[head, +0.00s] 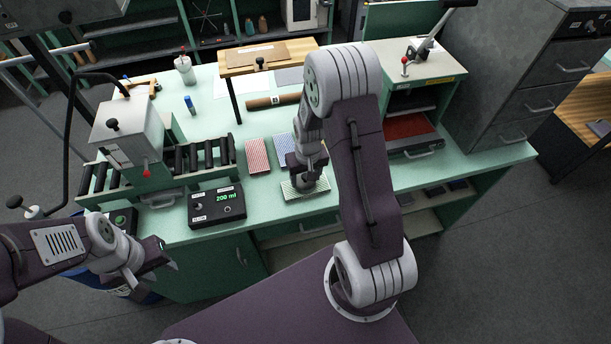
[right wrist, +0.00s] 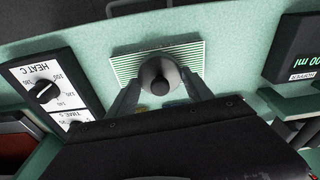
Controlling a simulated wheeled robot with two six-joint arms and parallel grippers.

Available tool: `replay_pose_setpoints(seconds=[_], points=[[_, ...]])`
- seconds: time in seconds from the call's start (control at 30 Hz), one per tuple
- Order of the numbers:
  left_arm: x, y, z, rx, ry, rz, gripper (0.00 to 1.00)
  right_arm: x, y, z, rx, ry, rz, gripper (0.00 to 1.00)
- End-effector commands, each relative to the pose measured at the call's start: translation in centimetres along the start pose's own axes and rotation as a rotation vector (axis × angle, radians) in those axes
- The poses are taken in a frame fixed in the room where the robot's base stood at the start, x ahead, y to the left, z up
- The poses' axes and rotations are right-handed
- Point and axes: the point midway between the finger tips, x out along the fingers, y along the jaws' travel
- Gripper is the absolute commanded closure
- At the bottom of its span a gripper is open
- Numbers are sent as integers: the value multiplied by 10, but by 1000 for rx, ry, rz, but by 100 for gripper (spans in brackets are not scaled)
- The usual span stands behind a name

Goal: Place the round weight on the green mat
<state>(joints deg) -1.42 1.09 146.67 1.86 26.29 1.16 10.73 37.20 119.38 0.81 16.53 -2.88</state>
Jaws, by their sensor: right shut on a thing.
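The green mat (head: 291,194), striped green and white, lies near the front edge of the bench. It also shows in the right wrist view (right wrist: 128,66). The round weight (right wrist: 158,76), dark grey with a round knob, is between the fingers of my right gripper (right wrist: 160,98), over the middle of the mat. In the head view my right gripper (head: 306,178) points down there, and the dark weight is mostly hidden. I cannot tell whether the weight touches the mat. My left gripper (head: 145,268) is off the bench's front left, holding nothing that I can see.
A red striped mat (head: 257,155) and a blue one (head: 284,146) lie behind. A black box reading 200 ml (head: 216,206) is left of the green mat. A roller track (head: 205,156) is further left. A dial panel (right wrist: 47,88) shows in the right wrist view.

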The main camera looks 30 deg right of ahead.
Motion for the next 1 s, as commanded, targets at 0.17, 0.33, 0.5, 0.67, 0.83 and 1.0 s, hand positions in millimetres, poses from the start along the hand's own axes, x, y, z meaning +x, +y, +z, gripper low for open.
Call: replay_pose_setpoints(seconds=[0.17, 0.33, 0.5, 0.67, 0.83, 1.0], points=[[1, 0, 0, 0, 0, 0, 64, 0, 0, 0, 0, 2, 0, 100], [2, 0, 0, 0, 0, 0, 64, 3, 0, 0, 0, 0, 0, 21], [2, 0, 0, 0, 0, 0, 64, 3, 0, 0, 0, 0, 0, 19], [1, 0, 0, 0, 0, 0, 64, 0, 0, 0, -1, 0, 0, 19], [0, 0, 0, 0, 0, 0, 64, -23, 0, -2, -1, 6, 0, 19], [-1, 0, 0, 0, 0, 0, 64, -70, 0, -2, -1, 9, 1, 19]])
